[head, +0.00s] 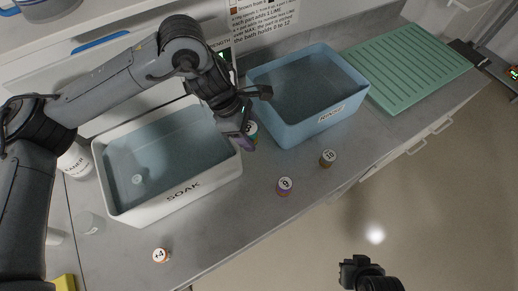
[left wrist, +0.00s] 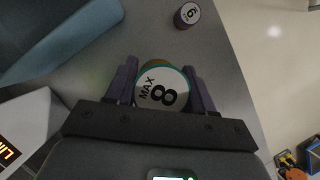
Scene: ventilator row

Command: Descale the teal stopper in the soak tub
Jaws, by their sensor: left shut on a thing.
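My left gripper (head: 247,138) is over the counter in the gap between the white soak tub (head: 207,193), labelled SOAK, and the blue rinse tub (head: 290,131). It is shut on the teal stopper (left wrist: 163,88), whose white top reads MAX 8. In the left wrist view the fingers (left wrist: 160,90) sit on either side of it. In the head view the stopper (head: 252,130) is partly hidden by the gripper. I cannot tell whether it touches the counter. The soak tub holds liquid and a small pale round thing (head: 138,179). My right gripper (head: 362,270) is over the floor; its fingers are unclear.
A purple stopper marked 9 (head: 285,187), a brownish one marked 10 (head: 328,158) and one marked +4 (head: 160,255) stand on the front counter. A green ridged drainboard (head: 410,62) lies at right.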

